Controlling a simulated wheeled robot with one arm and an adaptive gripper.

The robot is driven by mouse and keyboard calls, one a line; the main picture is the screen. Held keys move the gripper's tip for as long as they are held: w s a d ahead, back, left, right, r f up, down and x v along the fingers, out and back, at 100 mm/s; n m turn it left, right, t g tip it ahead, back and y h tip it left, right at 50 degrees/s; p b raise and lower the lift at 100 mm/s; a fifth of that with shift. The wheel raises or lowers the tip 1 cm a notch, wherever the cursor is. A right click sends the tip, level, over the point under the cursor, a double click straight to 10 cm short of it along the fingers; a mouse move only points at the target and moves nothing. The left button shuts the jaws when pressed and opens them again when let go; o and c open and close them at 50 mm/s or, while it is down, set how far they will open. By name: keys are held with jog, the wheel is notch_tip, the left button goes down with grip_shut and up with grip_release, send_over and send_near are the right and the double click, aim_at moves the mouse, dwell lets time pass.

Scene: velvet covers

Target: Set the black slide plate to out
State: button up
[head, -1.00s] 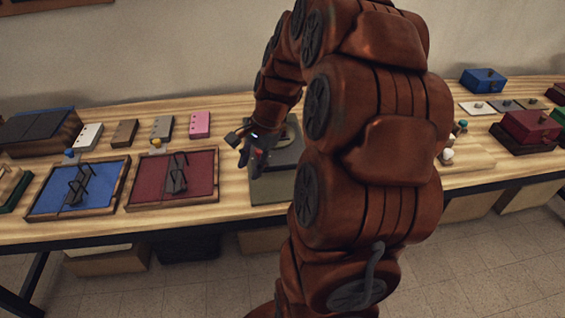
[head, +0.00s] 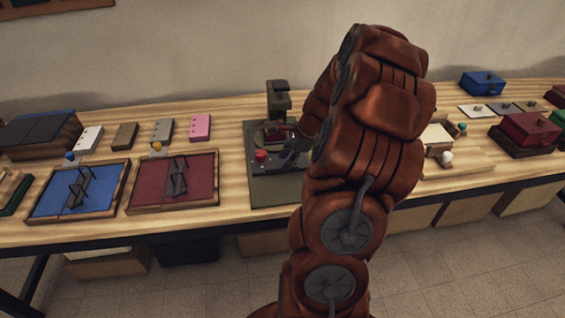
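A dark grey press-like device (head: 262,192) stands mid-table, with an upright post and head (head: 279,92) at its back. A dark red part (head: 274,133) sits under the head, and a red round button (head: 261,155) is at the front left of the base. The black slide plate cannot be made out for certain; it may be part of this device, whose right side my arm hides. My gripper (head: 290,152) is low over the device's base, right of the button. Its fingers are small and dark, partly hidden by my arm, and their opening and any contact are unclear.
Left of the device are a dark red tray (head: 206,185) and a blue tray (head: 50,200), each holding a dark wire stand. Several small blocks, including a pink one (head: 200,127), stand behind. A wooden board (head: 470,164) and dark red box (head: 528,130) are right.

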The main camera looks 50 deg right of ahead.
jog(key=shift+x, duration=1.5)
grip_shut()
